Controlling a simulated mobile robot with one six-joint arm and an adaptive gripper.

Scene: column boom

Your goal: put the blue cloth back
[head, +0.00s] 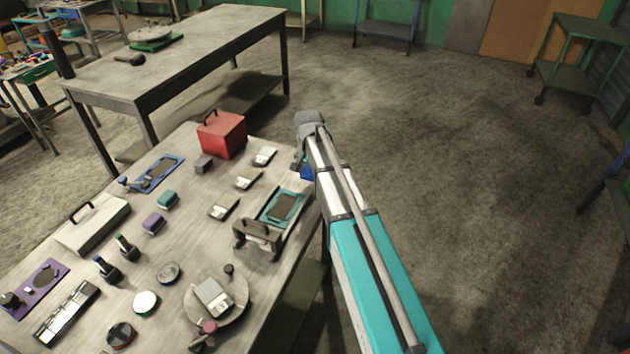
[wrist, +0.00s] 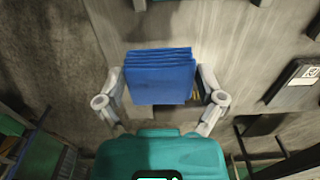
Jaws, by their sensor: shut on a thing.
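The blue cloth (wrist: 160,78) is a folded stack of several layers in the wrist view. My gripper (wrist: 161,75) is shut on it, with one finger at its left side and one at its right. In the head view only a small blue patch (head: 307,173) shows beside the end of my arm, near the table's right edge. My gripper's fingers are hidden there. In the wrist view the cloth is held over a grey surface; its height above it is unclear.
The worktable (head: 195,255) holds a red box (head: 222,135), a blue tray (head: 158,173), a teal tray (head: 283,206), a purple tray (head: 35,287), a white case (head: 92,224) and a round plate (head: 217,296). Open floor (head: 480,200) lies to the right.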

